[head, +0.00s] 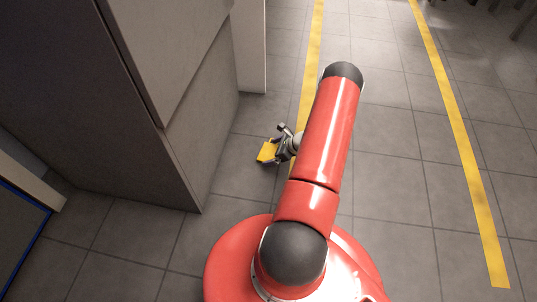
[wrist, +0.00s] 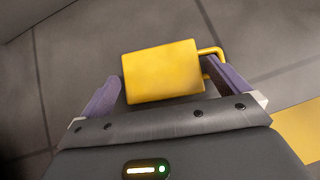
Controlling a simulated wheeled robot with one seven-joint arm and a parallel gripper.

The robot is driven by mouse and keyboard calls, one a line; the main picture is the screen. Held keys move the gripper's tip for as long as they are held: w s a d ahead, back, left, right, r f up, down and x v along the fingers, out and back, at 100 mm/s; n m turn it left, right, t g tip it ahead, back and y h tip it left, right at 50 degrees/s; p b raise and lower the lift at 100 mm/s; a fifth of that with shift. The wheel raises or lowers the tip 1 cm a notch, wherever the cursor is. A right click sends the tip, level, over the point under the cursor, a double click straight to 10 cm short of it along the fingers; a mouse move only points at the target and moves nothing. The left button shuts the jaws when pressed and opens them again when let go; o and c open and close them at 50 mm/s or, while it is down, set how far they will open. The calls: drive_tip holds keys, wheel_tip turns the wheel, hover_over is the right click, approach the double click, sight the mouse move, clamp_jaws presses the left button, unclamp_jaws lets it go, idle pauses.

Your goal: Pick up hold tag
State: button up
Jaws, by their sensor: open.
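The hold tag (wrist: 162,72) is a yellow block with a bent yellow loop at its right end in the wrist view. It also shows in the head view (head: 267,151), small, at the end of my gripper. My gripper (wrist: 163,76) is open, with one purple finger on each side of the tag. The right finger is close to the loop and partly overlaps it. The left finger has a small gap to the tag's left edge. The tag's lower edge is near the gripper's dark palm; I cannot tell whether they touch.
A tall grey cabinet (head: 185,150) stands left of my arm in the head view. The floor (head: 400,180) is grey tile with two yellow lines (head: 460,140). The floor to the right is clear. A blue-edged panel (head: 22,235) is at the far left.

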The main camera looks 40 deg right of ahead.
sight(272, 153)
drive_tip(key=shift+w+a+f, duration=0.1)
drive_tip(key=shift+w+f, duration=0.1)
drive_tip(key=shift+f, duration=0.05)
drive_tip(key=c, duration=0.8)
drive_tip(key=shift+r, duration=0.1)
wheel_tip(272, 153, up, 20)
drive_tip(key=p, duration=0.4)
